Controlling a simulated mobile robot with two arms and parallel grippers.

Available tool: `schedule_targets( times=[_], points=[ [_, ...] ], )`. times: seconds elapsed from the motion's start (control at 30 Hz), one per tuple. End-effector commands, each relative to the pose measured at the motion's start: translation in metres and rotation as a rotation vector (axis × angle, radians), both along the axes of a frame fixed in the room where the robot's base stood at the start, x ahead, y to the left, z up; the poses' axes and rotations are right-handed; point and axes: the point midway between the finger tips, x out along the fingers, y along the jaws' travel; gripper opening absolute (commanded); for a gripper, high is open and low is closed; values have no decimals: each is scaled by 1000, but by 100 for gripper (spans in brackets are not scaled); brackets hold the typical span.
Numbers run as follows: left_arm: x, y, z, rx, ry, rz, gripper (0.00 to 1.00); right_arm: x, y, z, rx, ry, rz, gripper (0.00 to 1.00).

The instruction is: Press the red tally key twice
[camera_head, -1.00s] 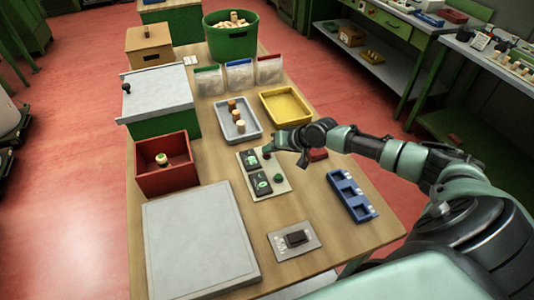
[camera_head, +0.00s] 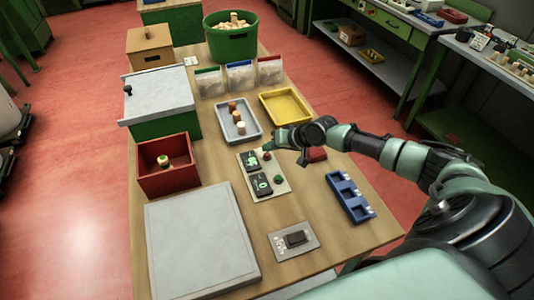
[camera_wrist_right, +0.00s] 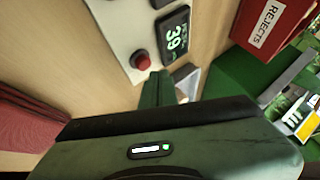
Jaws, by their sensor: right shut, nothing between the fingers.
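The tally panel (camera_head: 262,190) is a pale plate on the wooden table with two dark displays and two round keys. The red tally key (camera_head: 267,155) is at its far end, beside a display (camera_head: 251,161). In the right wrist view the red key (camera_wrist_right: 141,61) is fully visible, next to a display (camera_wrist_right: 174,34) that appears to read 39. My right gripper (camera_head: 272,141) is shut and empty, close to the red key. Its fingertips (camera_wrist_right: 160,74) appear beside the key, not covering it. The green key (camera_head: 278,179) sits nearer on the panel. My left gripper is not in view.
A blue holder (camera_head: 349,196) is to the right, a red box (camera_head: 166,178) to the left. A plate with a dark switch (camera_head: 294,240) is nearer.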

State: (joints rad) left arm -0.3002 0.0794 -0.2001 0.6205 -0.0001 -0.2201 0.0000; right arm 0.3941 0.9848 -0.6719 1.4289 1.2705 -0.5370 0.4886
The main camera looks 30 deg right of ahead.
Motion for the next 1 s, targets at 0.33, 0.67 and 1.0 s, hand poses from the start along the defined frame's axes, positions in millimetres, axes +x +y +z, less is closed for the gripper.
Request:
schedule_targets(
  times=[0.33,0.67,1.0],
  points=[
    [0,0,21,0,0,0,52,0,0,23,1,-1,0,0],
    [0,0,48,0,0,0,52,0,0,52,1,-1,0,0],
    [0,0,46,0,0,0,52,0,0,50,0,-1,-1,0]
  ],
)
